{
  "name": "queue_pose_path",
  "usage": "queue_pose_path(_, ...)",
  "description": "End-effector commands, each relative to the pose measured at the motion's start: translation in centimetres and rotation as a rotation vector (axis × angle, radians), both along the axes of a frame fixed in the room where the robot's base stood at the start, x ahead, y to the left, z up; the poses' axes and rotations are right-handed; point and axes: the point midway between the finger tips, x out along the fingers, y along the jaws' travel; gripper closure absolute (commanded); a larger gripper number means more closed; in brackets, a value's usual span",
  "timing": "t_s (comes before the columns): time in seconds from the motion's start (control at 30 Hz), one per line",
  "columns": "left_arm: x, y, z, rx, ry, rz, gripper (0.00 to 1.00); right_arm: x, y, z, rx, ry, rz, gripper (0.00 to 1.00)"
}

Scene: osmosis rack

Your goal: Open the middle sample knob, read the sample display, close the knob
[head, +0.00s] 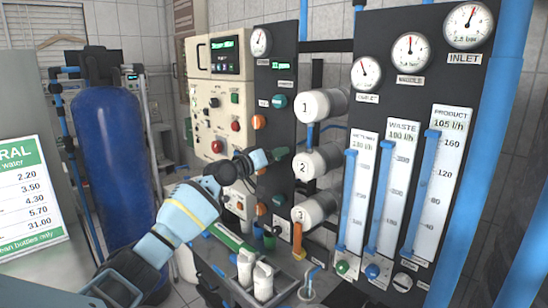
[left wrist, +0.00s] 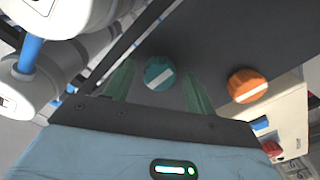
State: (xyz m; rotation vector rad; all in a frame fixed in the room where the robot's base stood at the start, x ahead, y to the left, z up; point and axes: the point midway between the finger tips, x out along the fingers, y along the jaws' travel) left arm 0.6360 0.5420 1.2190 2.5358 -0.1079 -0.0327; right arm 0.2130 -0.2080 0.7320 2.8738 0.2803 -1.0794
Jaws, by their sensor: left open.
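My left gripper (head: 268,157) reaches from the left to the dark panel (head: 283,84). In the left wrist view the gripper (left wrist: 157,71) has its two green fingers apart. A teal knob (left wrist: 159,74) with a white line shows between them, on the panel. I cannot tell whether the fingers touch it. In the head view the gripper covers this middle spot. Other sample knobs show above and below: an upper teal knob (head: 278,101) and a lower teal knob (head: 278,201). The sample display (head: 281,65) is lit green, its digits too small to read. My right gripper is out of view.
An orange knob (left wrist: 247,86) sits beside the teal one. White numbered housings (head: 318,162) stick out right of the panel. Flow tubes (head: 437,180) and gauges (head: 410,50) stand further right. A blue tank (head: 108,160) stands at left. Bottles (head: 263,280) stand below.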

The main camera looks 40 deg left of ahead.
Motion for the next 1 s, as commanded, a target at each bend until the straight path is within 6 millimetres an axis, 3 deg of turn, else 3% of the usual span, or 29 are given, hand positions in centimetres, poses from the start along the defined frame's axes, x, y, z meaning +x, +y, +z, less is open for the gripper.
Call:
queue_pose_path(0.27,-0.8,0.1,-0.2,0.002,0.003,0.001,0.44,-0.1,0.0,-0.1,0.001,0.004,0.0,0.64)
queue_pose_path(0.7,-6.0,0.5,-0.1,0.002,0.002,0.0,0.44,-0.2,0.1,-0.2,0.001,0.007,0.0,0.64)
queue_pose_path(1.0,-7.7,0.6,0.0,0.001,0.001,-0.001,0.44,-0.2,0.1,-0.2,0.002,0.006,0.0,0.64)
